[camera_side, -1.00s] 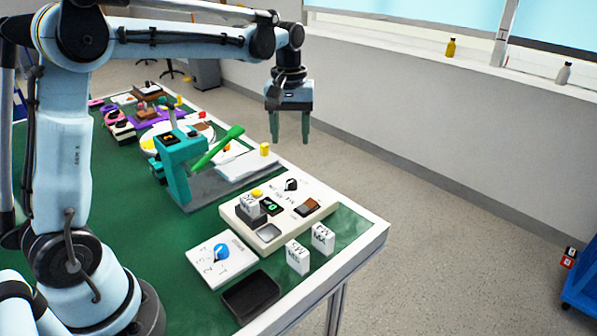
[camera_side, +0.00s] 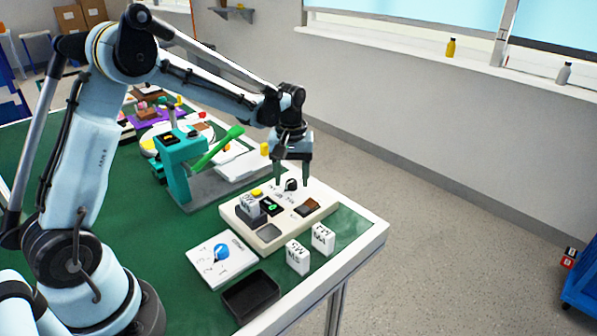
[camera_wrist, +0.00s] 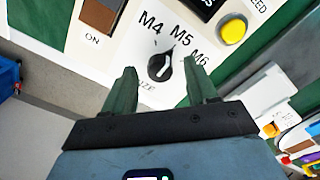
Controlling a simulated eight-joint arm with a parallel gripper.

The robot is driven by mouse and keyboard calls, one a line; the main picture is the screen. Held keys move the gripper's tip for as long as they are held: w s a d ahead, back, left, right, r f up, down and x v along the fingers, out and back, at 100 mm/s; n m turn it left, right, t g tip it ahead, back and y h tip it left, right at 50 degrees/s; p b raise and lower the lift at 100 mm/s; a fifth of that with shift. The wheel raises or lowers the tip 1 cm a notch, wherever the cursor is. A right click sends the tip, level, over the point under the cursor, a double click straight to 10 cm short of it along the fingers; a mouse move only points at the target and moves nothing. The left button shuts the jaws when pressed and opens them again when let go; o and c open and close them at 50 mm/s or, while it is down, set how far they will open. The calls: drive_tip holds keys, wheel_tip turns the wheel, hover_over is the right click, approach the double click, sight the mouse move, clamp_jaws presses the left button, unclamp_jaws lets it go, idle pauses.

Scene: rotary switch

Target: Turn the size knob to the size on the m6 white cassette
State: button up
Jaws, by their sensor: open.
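The size knob (camera_wrist: 158,68) is a round black knob with a white mark on a pale panel. In the wrist view its tip points up and slightly right, roughly toward the M5 label, with M4 to the left and M6 to the right. My gripper (camera_wrist: 160,80) is open, with its green fingers on either side of the knob in that view. In the side view my gripper (camera_side: 293,184) is low over the knob (camera_side: 291,185); contact cannot be told. A white cassette (camera_side: 249,204) sits in a dark holder on the panel; its label is hard to read.
Two white cassettes (camera_side: 298,257) (camera_side: 322,239) stand in front of the panel (camera_side: 322,207). A white board with a blue knob (camera_side: 221,252) and a black tray (camera_side: 250,296) are nearby. A teal stand with a green lever (camera_side: 219,147) rises behind.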

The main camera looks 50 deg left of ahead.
drive_tip(key=shift+f, duration=0.25)
drive_tip(key=c, duration=1.1)
drive_tip(key=shift+o, duration=0.2)
drive_tip(key=shift+m, duration=4.6)
